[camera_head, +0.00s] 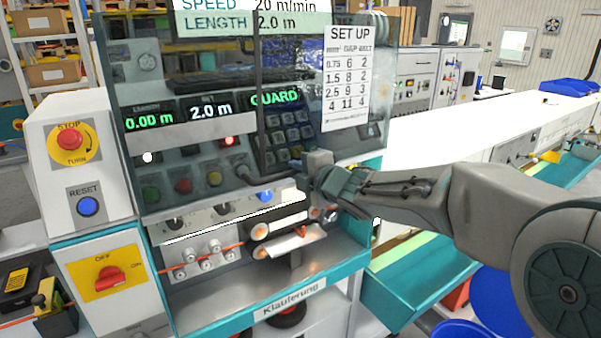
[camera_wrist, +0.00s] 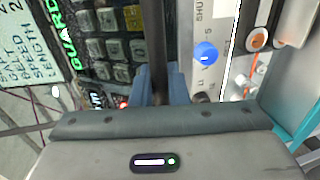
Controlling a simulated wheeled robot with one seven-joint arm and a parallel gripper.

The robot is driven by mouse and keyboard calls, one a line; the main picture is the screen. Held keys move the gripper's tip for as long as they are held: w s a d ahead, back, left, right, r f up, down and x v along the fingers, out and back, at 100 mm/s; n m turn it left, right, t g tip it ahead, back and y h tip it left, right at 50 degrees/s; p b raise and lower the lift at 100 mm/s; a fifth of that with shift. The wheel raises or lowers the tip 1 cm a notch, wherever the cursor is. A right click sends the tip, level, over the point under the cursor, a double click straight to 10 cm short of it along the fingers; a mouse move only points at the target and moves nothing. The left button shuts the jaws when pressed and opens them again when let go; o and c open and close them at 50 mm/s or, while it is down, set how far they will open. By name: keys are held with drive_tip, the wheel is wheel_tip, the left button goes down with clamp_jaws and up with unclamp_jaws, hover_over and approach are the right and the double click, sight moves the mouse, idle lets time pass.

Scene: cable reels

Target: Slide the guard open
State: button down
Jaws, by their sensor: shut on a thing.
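The guard (camera_head: 222,95) is a clear, tinted panel in front of the machine's display and keypad. Its lower edge sits above the rollers (camera_head: 275,228), which show uncovered below it. The fingertips and the exact contact are partly hidden in the head view. The display behind reads GUARD in green.
A stop button (camera_head: 70,143), reset button (camera_head: 86,206) and red switch (camera_head: 108,278) stand left of the guard. A set-up sheet (camera_head: 346,78) is at its right. A teal trough (camera_head: 415,275) lies below my arm. A white bench (camera_head: 480,125) runs behind at right.

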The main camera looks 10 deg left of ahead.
drive_tip(key=c, duration=1.5)
unclamp_jaws()
drive_tip(key=v, duration=1.3)
drive_tip(key=shift+s+d+r, duration=0.2)
drive_tip(key=shift+s+d, duration=0.05)
drive_tip(key=shift+d, duration=0.05)
